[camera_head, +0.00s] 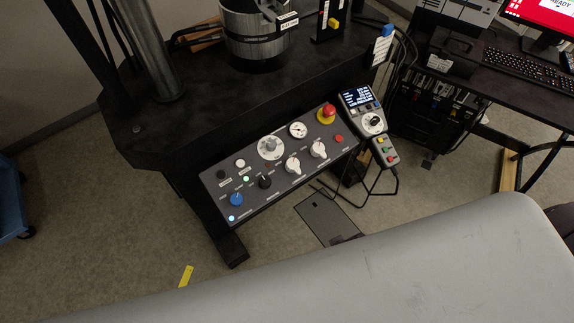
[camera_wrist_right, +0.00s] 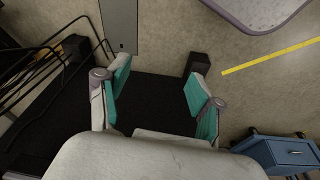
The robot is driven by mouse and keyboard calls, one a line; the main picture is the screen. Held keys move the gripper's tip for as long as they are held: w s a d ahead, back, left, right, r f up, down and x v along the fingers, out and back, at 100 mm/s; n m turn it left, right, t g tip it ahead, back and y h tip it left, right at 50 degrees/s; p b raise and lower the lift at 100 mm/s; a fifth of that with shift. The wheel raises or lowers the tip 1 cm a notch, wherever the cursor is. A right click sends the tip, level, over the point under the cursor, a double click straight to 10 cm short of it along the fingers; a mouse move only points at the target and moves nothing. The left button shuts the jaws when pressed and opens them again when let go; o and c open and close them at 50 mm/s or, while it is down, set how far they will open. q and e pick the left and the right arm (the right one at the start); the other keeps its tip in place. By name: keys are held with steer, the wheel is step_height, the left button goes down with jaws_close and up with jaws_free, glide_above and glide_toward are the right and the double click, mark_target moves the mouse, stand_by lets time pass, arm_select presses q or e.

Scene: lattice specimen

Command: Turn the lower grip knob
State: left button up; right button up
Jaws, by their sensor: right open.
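A grey control panel (camera_head: 255,192) is on the front of the black machine in the head view. It carries a blue knob (camera_head: 236,199), a black knob (camera_head: 264,182), two white pointer knobs (camera_head: 293,165) (camera_head: 318,149) and a larger silver dial (camera_head: 270,147). The labels are too small to read, so I cannot tell which is the lower grip knob. My right gripper (camera_wrist_right: 158,75) is open and empty in the right wrist view, with green-padded fingers apart above a dark surface. No knob shows in that view. My left gripper is not in view.
A red emergency button (camera_head: 327,113) and a gauge (camera_head: 298,129) are on the panel. A handheld controller (camera_head: 370,122) with a cable stands right of it. A desk with a keyboard (camera_head: 523,74) is at the right. A blue cabinet (camera_wrist_right: 285,153) shows in the wrist view.

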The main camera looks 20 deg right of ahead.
step_height(320, 180, up, 11)
steer(key=w+a, duration=0.1)
steer(key=w, duration=0.2)
step_height(320, 180, up, 15)
steer(key=m+g+y+p, duration=0.1)
steer(key=m+g+p, duration=0.1)
steer(key=m, duration=0.3)
glide_above(293, 164)
steer(key=d, duration=0.2)
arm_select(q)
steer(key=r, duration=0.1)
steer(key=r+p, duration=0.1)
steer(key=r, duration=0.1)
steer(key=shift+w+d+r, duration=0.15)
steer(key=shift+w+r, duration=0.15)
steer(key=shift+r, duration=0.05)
arm_select(e)
steer(key=f, duration=0.4)
steer(key=a+f, duration=0.1)
steer(key=f, duration=0.3)
steer(key=a+f, duration=0.1)
steer(key=f, duration=0.3)
steer(key=shift+f, duration=0.2)
steer(key=shift+c, duration=0.3)
steer(key=c, duration=1.1)
